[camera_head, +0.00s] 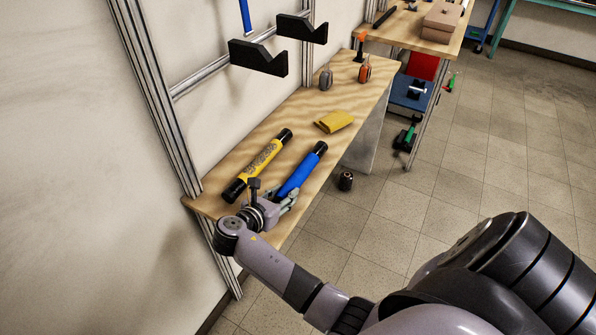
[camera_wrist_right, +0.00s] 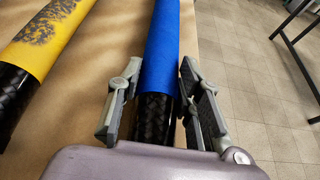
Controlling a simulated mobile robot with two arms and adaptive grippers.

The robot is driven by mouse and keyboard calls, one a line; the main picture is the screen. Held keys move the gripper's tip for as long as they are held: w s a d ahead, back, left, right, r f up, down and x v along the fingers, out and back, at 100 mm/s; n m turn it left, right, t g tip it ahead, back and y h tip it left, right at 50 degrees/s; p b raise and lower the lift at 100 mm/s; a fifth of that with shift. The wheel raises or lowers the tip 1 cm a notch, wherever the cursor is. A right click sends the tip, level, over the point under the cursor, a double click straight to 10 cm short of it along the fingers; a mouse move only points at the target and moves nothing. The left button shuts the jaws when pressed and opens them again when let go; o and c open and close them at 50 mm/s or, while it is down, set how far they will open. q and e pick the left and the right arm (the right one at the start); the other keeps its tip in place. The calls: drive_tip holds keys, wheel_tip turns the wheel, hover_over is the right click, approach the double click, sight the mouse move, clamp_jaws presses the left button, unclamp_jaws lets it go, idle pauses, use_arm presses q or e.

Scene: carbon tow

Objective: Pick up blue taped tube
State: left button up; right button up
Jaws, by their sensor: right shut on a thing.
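The blue taped tube (camera_head: 302,170) lies on the wooden bench, with a black far end and a blue wrap along its middle. My right gripper (camera_head: 287,199) is at the tube's near end. In the right wrist view the blue taped tube (camera_wrist_right: 163,50) runs up from between the two fingers of my right gripper (camera_wrist_right: 158,105), which is shut around its black near part. The tube seems to rest on or just above the bench; I cannot tell which. My left gripper is not in view.
A yellow taped tube (camera_head: 258,166) lies beside the blue one on its left. A yellow folded cloth (camera_head: 334,122) lies farther back on the bench (camera_head: 228,204). Black V-shaped holders (camera_head: 258,57) project from the frame above. A dark round object (camera_head: 346,181) shows past the bench's right edge.

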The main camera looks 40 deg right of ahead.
drive_tip(key=shift+r, duration=0.1)
clamp_jaws()
drive_tip(key=shift+r, duration=0.1)
wheel_tip(320, 180, up, 20)
drive_tip(key=p, duration=0.1)
drive_tip(key=s+a+n+t+y, duration=0.1)
drive_tip(key=s+a+n+t, duration=0.2)
drive_tip(key=s+a, duration=0.7)
drive_tip(key=a+f, duration=0.1)
drive_tip(key=a, duration=0.2)
drive_tip(key=shift+s+a+y, duration=0.15)
drive_tip(key=shift+s+y, duration=0.15)
drive_tip(key=shift+s, duration=0.1)
